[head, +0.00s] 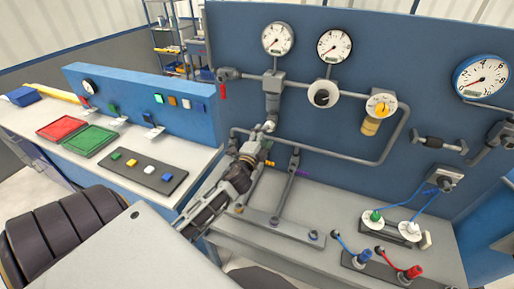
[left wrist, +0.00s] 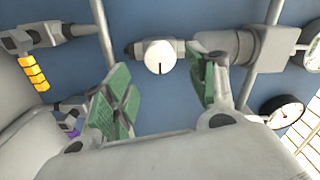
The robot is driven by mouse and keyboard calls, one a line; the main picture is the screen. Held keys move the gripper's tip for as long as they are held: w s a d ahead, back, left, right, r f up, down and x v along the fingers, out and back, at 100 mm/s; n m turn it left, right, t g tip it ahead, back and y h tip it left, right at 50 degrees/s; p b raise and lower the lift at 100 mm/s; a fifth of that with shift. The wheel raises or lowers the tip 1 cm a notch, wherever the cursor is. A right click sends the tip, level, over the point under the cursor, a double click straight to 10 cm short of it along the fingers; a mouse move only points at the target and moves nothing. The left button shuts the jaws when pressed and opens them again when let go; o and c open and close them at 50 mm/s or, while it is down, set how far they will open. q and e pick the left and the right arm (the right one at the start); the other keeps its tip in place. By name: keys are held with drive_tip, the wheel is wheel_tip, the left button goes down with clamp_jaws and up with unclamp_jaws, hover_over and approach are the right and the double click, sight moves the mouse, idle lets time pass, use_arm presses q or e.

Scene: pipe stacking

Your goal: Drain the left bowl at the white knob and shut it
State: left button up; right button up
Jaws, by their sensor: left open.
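The left bowl (head: 272,103) is a grey cylinder hanging under a grey filter body below the left gauge. It also shows in the left wrist view (left wrist: 235,47). The white knob (left wrist: 160,56) is a round disc with a dark line on its face, beside the bowl's end in the left wrist view. My left gripper (head: 266,130) is just below the bowl in the head view. In the left wrist view its green-padded fingers (left wrist: 168,88) are open, with the knob visible in the gap and no contact apparent. My right gripper is not in view.
Pipes (head: 320,151) run across the blue panel close to my left gripper. An amber bowl (head: 370,126) hangs farther right. A yellow handle (left wrist: 35,72) and a purple handle (head: 302,173) are nearby. Gauges (head: 277,38) sit above. The grey bench (head: 335,215) has fittings.

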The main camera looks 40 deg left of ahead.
use_arm(q)
drive_tip(key=v, duration=0.6)
idle(0.3)
drive_tip(key=shift+s, duration=0.15)
idle(0.6)
